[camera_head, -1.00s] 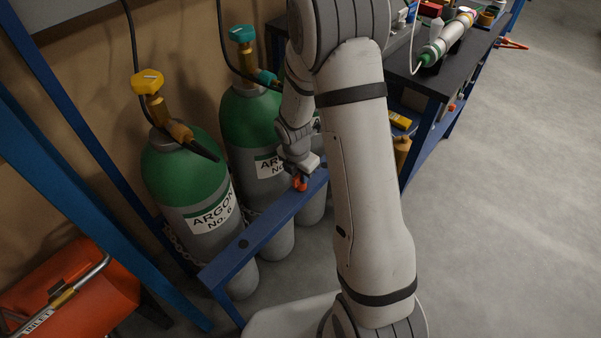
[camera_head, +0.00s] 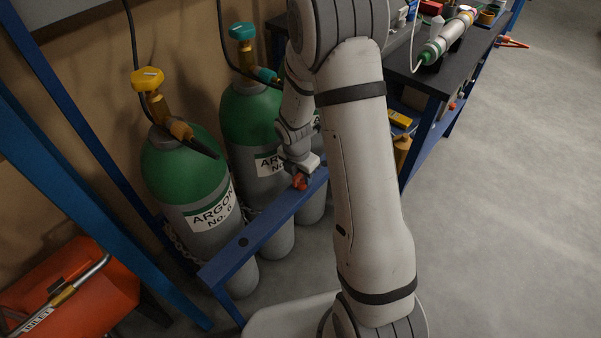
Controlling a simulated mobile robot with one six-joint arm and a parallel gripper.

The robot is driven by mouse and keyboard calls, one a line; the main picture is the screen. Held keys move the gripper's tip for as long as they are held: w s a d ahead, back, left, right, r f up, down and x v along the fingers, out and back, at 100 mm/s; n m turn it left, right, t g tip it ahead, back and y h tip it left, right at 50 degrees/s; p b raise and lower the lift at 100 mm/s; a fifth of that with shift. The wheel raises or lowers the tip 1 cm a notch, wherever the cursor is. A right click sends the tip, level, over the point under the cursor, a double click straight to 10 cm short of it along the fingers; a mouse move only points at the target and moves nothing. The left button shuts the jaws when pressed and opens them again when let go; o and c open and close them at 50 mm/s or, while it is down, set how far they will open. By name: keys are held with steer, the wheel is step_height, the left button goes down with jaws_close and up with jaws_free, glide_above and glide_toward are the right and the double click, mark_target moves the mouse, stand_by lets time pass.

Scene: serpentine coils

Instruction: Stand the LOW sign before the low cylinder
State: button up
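Green-and-grey argon cylinders stand in a row: a front one (camera_head: 190,180) with a yellow valve and the label "ARGON No. 6", a second one (camera_head: 245,115) with a teal valve, and a third (camera_head: 313,208) mostly hidden behind my arm. I cannot tell which one is low. My gripper (camera_head: 300,182) is over the blue rail in front of the cylinders, near the second and third. A small red-orange piece (camera_head: 300,184) shows at its fingertips. Whether it is held, or is part of the rail, is unclear. No lettering reading LOW is visible.
The blue rail (camera_head: 223,263) runs in front of the cylinders, with a dark round spot on it. A chain hangs by the front cylinder. An orange case (camera_head: 75,290) lies at lower left. A dark-topped bench (camera_head: 465,55) with clutter stands behind right. The floor at right is clear.

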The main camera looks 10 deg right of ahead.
steer(key=r, duration=0.2)
steer(key=r+p, duration=0.1)
steer(key=r, duration=0.2)
steer(key=a+r+p, duration=0.1)
steer(key=r, duration=0.2)
steer(key=shift+s, duration=0.3)
steer(key=s+r+m+p, duration=0.4)
steer(key=s+r+m, duration=0.6)
steer(key=r+m, duration=0.2)
steer(key=s+r+m+t+y+p, duration=0.1)
steer(key=s+r+m+p, duration=0.4)
steer(key=s+r+m, duration=0.5)
step_height(320, 180, up, 6)
steer(key=d+m, duration=0.1)
steer(key=m, duration=0.2)
steer(key=shift+s+t, duration=0.25)
steer(key=shift+t, duration=0.05)
